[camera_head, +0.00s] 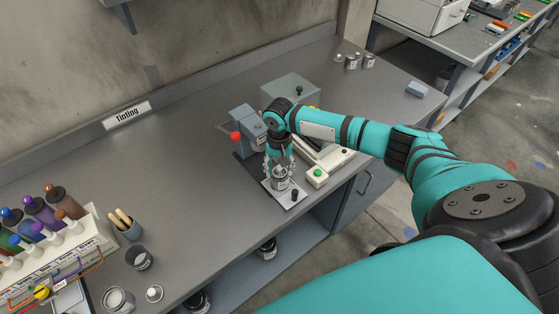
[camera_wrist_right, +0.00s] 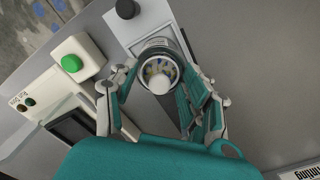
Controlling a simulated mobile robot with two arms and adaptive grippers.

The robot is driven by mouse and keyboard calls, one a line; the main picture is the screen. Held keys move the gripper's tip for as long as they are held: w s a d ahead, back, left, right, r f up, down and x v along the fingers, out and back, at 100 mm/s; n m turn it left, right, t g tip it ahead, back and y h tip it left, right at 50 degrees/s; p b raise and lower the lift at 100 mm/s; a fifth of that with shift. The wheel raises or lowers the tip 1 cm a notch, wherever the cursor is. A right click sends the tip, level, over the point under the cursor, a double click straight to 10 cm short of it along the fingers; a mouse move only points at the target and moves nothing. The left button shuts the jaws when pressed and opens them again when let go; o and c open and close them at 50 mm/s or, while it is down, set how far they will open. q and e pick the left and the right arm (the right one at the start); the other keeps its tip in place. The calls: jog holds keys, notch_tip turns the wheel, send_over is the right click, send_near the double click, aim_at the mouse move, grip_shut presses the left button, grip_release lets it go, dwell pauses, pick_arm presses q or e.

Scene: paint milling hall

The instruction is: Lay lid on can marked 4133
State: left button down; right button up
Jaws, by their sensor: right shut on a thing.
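My right gripper (camera_head: 279,164) reaches down over the small metal plate at the bench's front edge. In the right wrist view its fingers (camera_wrist_right: 158,78) are closed around a round lid with a white knob (camera_wrist_right: 160,83). A small silver can (camera_head: 282,185) with a pale label stands directly below, on the plate. I cannot tell whether the lid touches the can, and the can's number is too small to read. Another lid with a white knob (camera_head: 154,294) lies on the bench at the lower left. My left gripper is out of view.
A device with a red knob (camera_head: 236,136) stands just behind the plate, and a box with a green button (camera_head: 317,174) stands right of it. An open can (camera_head: 117,299), a dark cup (camera_head: 139,257) and a bottle rack (camera_head: 85,240) are at left. The middle bench is clear.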

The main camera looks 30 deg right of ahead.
jog(key=o, duration=0.8)
jog(key=shift+o, duration=0.5)
jog(key=o, duration=0.4)
jog(key=shift+o, duration=0.2)
notch_tip(320, 180, up, 3)
jog(key=p, duration=0.3)
jog(key=shift+f, duration=0.2)
jog(key=shift+r, duration=2.2)
